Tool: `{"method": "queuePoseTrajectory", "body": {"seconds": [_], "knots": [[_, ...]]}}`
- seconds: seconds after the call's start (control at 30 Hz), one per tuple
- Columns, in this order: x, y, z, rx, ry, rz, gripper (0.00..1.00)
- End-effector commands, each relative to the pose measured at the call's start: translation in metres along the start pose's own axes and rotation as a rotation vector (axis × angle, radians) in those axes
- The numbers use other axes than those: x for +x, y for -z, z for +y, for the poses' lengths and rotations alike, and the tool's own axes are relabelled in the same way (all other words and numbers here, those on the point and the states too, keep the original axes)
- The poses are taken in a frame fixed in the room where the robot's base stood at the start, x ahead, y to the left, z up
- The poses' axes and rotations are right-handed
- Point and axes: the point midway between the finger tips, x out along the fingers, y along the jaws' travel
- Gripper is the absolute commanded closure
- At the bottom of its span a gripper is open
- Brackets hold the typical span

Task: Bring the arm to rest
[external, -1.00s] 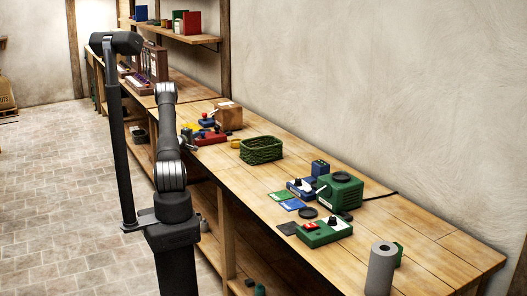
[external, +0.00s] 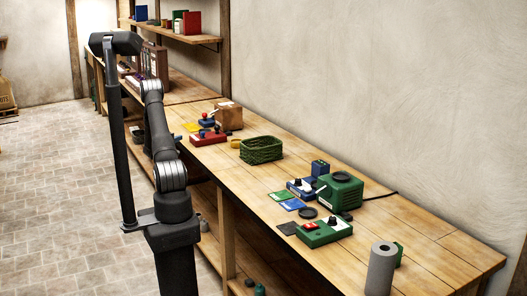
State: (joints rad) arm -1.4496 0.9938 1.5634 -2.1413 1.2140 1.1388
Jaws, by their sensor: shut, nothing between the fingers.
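My arm (external: 160,130) stands upright on its dark pedestal at the left of the bench, its upper links folded up and leaning left. My gripper is hidden behind my own arm links, so its fingers do not show. No part of my arm visibly touches anything on the bench.
The wooden bench (external: 330,210) runs along the wall. It bears a red control box (external: 208,138), a cardboard box (external: 229,115), a green basket (external: 261,149), a green machine (external: 340,190), a green box with a red switch (external: 325,232) and a grey roll (external: 381,268). The floor at left is clear.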

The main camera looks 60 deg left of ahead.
Motion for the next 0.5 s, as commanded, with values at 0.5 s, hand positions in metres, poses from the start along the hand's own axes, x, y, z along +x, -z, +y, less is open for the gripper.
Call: {"method": "queuePoseTrajectory", "body": {"seconds": [0.5], "knots": [[-0.0063, 0.0000, 0.0001, 0.000, 0.000, 0.000, 1.00]]}}
